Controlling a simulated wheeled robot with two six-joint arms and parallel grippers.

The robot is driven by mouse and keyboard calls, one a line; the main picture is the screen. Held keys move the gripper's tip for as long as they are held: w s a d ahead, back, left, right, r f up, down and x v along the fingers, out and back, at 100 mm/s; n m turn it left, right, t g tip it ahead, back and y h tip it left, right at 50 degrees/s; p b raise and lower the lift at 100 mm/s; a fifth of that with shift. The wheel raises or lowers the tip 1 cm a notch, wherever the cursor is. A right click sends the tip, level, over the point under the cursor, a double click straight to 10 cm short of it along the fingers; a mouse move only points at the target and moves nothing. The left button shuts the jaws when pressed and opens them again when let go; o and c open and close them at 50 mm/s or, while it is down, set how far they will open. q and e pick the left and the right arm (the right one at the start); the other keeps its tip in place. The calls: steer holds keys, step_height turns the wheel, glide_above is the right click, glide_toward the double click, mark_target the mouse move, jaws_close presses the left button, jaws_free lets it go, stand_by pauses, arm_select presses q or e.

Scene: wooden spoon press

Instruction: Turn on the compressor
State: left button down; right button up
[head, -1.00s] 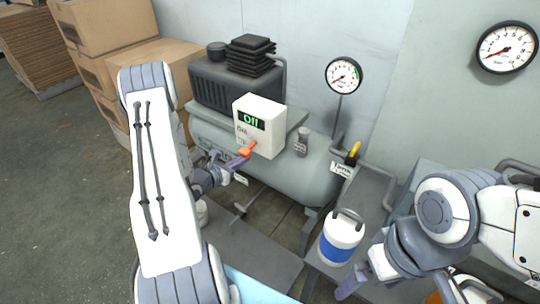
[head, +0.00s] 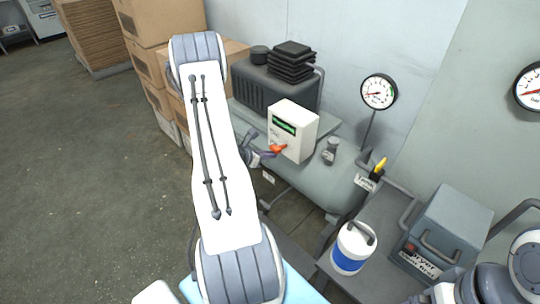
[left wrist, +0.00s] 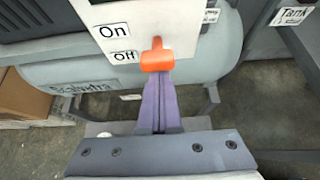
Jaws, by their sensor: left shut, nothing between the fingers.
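The compressor (head: 315,182) is a grey tank with a dark motor block (head: 275,88) on top. Its white control box (head: 303,130) has a dark display with a green strip that I cannot read. An orange lever (head: 278,149) sits on the box front; in the left wrist view the lever (left wrist: 157,55) is beside the "Off" label (left wrist: 124,56), below "On" (left wrist: 113,31). My left gripper (head: 265,155) is shut and empty, its purple fingertips (left wrist: 157,80) at the lever's lower end; whether they touch is unclear. My right gripper is out of view, only part of its arm shows.
A gauge (head: 379,92) stands behind the tank, and a yellow-handled valve (head: 378,166) is at its right end. A white-blue canister (head: 353,248) and a grey box (head: 447,228) stand on the right. Cardboard boxes (head: 160,30) are stacked at the back left.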

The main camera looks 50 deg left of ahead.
arm_select(q)
steer(key=shift+w+r, duration=0.15)
steer(key=shift+r, duration=0.1)
step_height(320, 180, down, 5)
steer(key=s+b, duration=0.2)
steer(key=b, duration=0.3)
steer(key=w+r+p+v, duration=0.1)
steer(key=v, duration=0.9)
steer(key=shift+r, duration=0.35)
